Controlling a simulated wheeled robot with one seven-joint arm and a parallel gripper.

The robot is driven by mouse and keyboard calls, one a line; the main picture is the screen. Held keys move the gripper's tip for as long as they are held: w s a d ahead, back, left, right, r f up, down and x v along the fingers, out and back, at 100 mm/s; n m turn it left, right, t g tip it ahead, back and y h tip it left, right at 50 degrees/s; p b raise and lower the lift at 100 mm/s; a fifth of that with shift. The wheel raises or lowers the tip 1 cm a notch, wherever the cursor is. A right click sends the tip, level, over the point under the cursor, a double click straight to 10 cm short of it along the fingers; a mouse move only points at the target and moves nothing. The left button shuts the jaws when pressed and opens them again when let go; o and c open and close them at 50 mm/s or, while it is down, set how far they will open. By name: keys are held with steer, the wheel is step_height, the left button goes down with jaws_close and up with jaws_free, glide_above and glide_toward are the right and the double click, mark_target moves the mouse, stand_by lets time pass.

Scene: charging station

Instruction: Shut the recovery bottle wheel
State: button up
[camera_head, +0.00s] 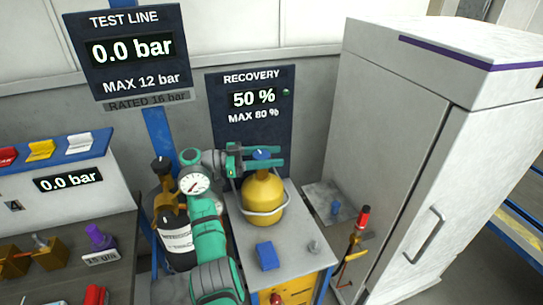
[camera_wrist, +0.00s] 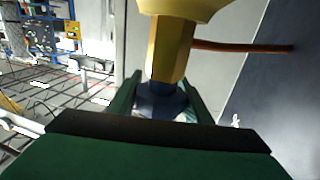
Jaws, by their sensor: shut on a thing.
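The yellow recovery bottle (camera_head: 263,191) stands upright on a grey-topped cart, with its blue wheel (camera_head: 262,153) on top. My gripper (camera_head: 268,157) reaches in from the left at wheel height and is shut on the blue wheel, one green finger on each side. In the wrist view the bottle (camera_wrist: 170,45) appears upside down, with the blue wheel (camera_wrist: 160,98) between my fingers (camera_wrist: 160,90). The wheel is partly hidden by the gripper, so how far it is turned cannot be told. The recovery display (camera_head: 252,98) behind reads 50 %, max 80 %.
A black bottle (camera_head: 177,240) and a round white gauge (camera_head: 195,183) are close beside my arm on the left. A tall white cabinet (camera_head: 400,130) stands at right.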

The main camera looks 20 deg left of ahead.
steer(key=shift+s+d+f+m+g+h, duration=0.15)
steer(key=shift+m+g+h, duration=0.2)
steer(key=shift+g, duration=0.25)
steer(key=o, duration=1.1)
steer(key=shift+c, duration=0.2)
steer(key=shift+r, duration=0.2)
steer(key=s+d+r, duration=0.3)
steer(key=s+r, duration=0.9)
steer(key=s, duration=0.1)
steer(key=shift+s+r, duration=0.3)
steer(key=shift+r, duration=0.05)
steer(key=shift+d, duration=0.1)
